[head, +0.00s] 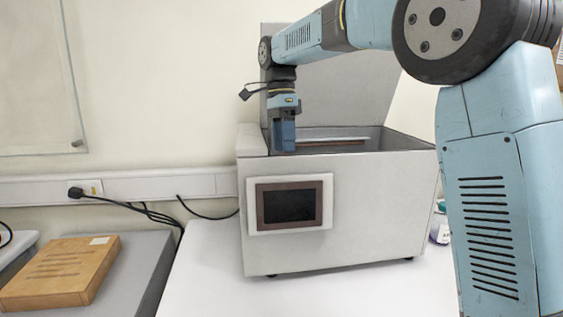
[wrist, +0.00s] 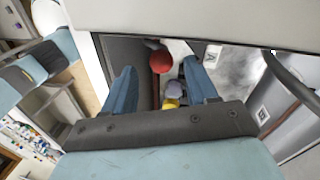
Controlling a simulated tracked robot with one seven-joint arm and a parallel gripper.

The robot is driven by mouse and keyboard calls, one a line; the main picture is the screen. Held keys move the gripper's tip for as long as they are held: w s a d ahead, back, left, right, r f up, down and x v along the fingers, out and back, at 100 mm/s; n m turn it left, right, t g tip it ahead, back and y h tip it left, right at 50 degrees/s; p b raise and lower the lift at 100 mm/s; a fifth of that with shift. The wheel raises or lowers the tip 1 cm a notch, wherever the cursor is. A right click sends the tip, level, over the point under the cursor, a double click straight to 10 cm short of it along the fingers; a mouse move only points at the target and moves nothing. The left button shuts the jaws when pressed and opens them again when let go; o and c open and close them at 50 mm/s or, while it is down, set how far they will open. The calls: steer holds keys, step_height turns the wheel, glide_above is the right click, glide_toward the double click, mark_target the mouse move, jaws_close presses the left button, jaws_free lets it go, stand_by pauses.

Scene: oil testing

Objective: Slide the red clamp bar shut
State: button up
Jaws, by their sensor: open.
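The testing machine (head: 340,215) is a light grey box on the white table, with its lid raised. A thin reddish bar (head: 335,141) shows just inside its open top; I cannot tell whether it is the clamp bar. In the wrist view a round red knob (wrist: 161,62) shows between my fingertips, above a dark reddish strip. My gripper (head: 283,148) points down into the left part of the opening. In the wrist view my gripper (wrist: 160,72) has its two blue fingers apart, on either side of the knob. Whether either finger touches it is unclear.
The raised lid (head: 345,85) stands behind the opening. A dark screen (head: 290,205) is on the machine's front. A yellow part (wrist: 170,103) and a grey rounded part lie near the knob. A wooden box (head: 62,272) sits at the left. The table in front is clear.

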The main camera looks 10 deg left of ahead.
steer(key=shift+s+d+f, duration=0.1)
steer(key=shift+s+f, duration=0.05)
steer(key=shift+f, duration=0.7)
steer(key=shift+s+d+f, duration=0.1)
steer(key=shift+s+f, duration=0.05)
steer(key=shift+f, duration=0.75)
steer(key=shift+s+d+f, duration=0.1)
steer(key=shift+s+f, duration=0.05)
steer(key=shift+f, duration=0.7)
steer(key=shift+a, duration=0.1)
jaws_close()
